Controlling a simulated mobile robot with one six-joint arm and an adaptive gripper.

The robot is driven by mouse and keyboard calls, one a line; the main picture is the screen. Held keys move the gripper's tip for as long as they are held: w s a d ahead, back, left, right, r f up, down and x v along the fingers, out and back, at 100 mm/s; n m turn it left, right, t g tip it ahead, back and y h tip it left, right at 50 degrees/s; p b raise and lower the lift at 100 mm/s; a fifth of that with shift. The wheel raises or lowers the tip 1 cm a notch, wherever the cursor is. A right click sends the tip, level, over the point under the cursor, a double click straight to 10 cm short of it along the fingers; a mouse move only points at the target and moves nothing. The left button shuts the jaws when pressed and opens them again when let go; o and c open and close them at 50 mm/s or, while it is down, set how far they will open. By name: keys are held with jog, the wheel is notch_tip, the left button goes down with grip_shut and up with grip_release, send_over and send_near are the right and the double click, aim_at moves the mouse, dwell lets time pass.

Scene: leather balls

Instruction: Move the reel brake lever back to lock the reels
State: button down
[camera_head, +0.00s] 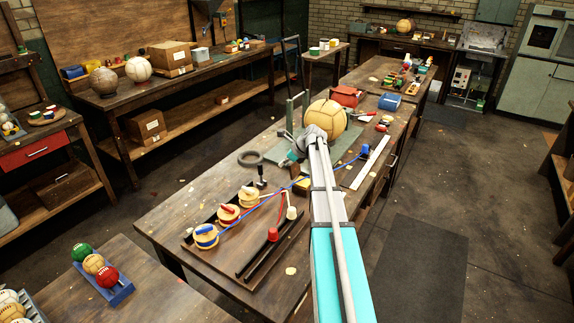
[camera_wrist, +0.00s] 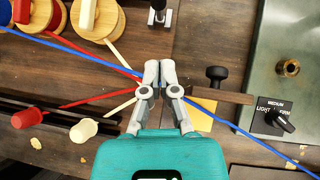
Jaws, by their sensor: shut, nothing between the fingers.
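Three thread reels stand in a row on the bench: blue-topped (camera_head: 206,236), red-topped (camera_head: 229,214) and white-topped (camera_head: 249,196). An upright metal lever with a black knob (camera_head: 261,174) stands just beyond them and looks like the reel brake lever. Its metal part (camera_wrist: 157,16) is cut by the top edge of the wrist view, so its exact position is unclear. My gripper (camera_wrist: 159,72) is shut and empty, below that metal part in the wrist view and apart from it. The blue thread (camera_wrist: 85,54) passes behind the fingertips.
A wooden bar with a black knob (camera_wrist: 217,73) and a LIGHT-MEDIUM-FIRM dial (camera_wrist: 278,122) lie right of my gripper. Red (camera_wrist: 27,118) and white (camera_wrist: 83,130) cones stand lower left. A large tan ball (camera_head: 327,115) sits farther back, and taut threads cross the bench.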

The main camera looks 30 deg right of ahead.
aim_at(260, 173)
jog(key=w+a+f+b, duration=0.3)
jog(key=w+a+f, duration=0.1)
jog(key=w, duration=0.1)
jog(key=shift+w+a, duration=0.25)
jog(key=shift+w, duration=0.1)
jog(key=shift+d, duration=0.1)
dwell(0.5)
